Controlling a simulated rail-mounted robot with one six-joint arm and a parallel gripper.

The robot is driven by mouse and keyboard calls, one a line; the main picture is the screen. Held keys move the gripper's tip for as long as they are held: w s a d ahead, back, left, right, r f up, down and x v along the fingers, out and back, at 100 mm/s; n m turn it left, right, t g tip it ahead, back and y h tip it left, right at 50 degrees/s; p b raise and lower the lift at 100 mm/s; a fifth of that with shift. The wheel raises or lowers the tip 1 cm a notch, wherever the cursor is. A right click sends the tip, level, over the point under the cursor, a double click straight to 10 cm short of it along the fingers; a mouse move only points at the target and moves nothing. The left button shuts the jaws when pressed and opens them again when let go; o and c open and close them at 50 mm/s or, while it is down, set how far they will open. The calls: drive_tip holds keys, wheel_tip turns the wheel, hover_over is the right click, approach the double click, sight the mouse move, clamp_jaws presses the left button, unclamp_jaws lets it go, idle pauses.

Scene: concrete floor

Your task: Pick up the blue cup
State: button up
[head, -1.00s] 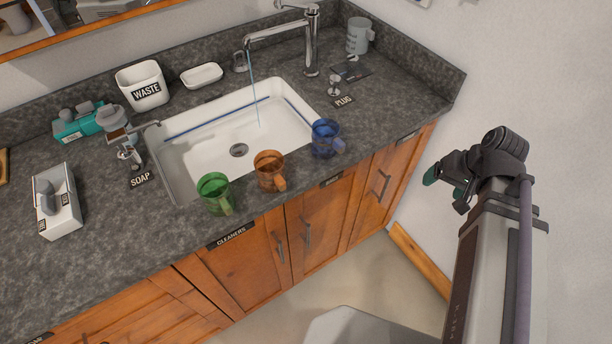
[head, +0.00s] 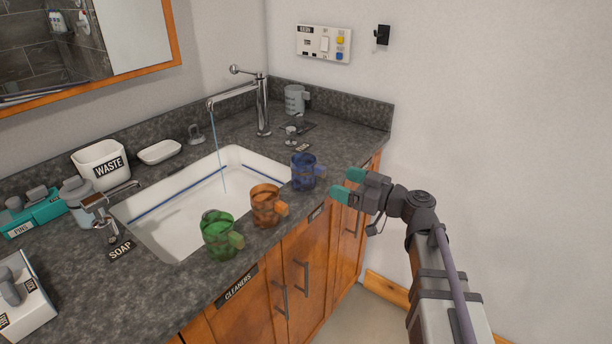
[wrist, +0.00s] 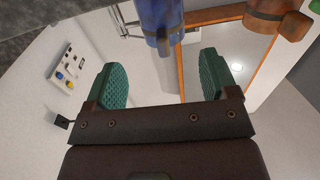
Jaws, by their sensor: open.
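The blue cup (head: 304,172) stands upright on the counter's front edge, right of the sink, with its handle toward my gripper. My gripper (head: 347,184) is open and empty, a short way right of the cup and not touching it. In the wrist view, the blue cup (wrist: 160,22) is at the top middle, its handle lined up between the green fingertips of my gripper (wrist: 158,84). The cup's far part is cut off by that view's top edge.
An orange cup (head: 265,205) and a green cup (head: 218,236) stand left of the blue one along the counter edge. Water runs from the faucet (head: 262,105) into the sink (head: 190,208). The wall (head: 480,150) is on the right. Cabinet doors (head: 300,275) lie below the counter.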

sight(315, 172)
drive_tip(key=x, duration=0.9)
drive_tip(key=shift+a+r, duration=0.1)
drive_tip(key=shift+a, duration=0.25)
drive_tip(key=shift+c, duration=0.3)
drive_tip(key=c, duration=0.8)
drive_tip(key=shift+r, duration=0.1)
